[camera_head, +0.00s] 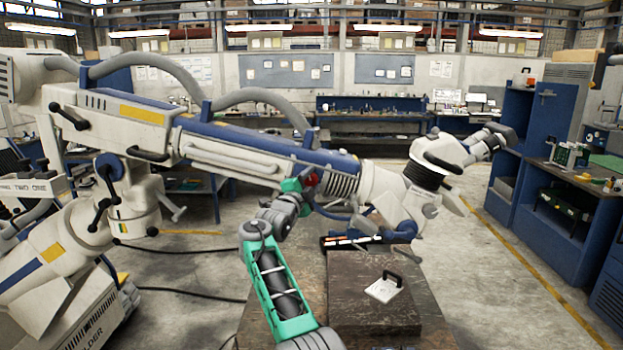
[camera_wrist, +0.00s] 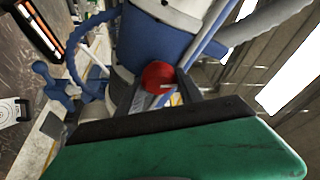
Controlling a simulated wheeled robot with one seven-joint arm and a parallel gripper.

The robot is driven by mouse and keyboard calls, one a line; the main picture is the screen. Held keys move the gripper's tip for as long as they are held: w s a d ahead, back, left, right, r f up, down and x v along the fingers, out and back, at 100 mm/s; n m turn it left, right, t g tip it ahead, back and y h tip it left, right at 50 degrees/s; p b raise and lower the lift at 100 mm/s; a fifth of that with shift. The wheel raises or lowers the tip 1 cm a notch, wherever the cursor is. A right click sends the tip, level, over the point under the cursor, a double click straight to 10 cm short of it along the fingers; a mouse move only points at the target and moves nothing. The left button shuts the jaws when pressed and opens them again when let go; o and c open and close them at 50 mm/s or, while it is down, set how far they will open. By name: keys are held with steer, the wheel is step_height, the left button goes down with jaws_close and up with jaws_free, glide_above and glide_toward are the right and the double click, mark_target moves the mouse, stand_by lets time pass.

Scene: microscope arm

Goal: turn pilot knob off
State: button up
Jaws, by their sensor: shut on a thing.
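The pilot knob appears to be the red round knob (camera_wrist: 158,75) in the middle of the wrist view, with a small pale mark on its face. A patch of the same red knob (camera_head: 311,179) shows in the head view, at the underside of the large white and blue microscope arm (camera_head: 235,150). My gripper (camera_wrist: 156,88) has its two dark fingers on either side of the knob and is shut on it. In the head view my green gripper (camera_head: 298,186) reaches up to the microscope arm and hides part of the knob.
Below stands a dark block (camera_head: 375,310) with a white plate with a black handle (camera_head: 384,287) on top. A blue hose (camera_wrist: 82,50) loops close to the knob. A blue cabinet (camera_head: 540,150) stands at right; the floor before it is clear.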

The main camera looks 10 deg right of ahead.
steer(key=o, duration=1.4)
steer(key=shift+s+a+f+b, duration=0.25)
steer(key=shift+s+f+b, duration=0.1)
steer(key=shift+b, duration=0.85)
steer(key=b+v, duration=0.4)
steer(key=b, duration=0.1)
steer(key=b+v, duration=0.2)
steer(key=v, duration=0.1)
steer(key=shift+r+b, duration=0.35)
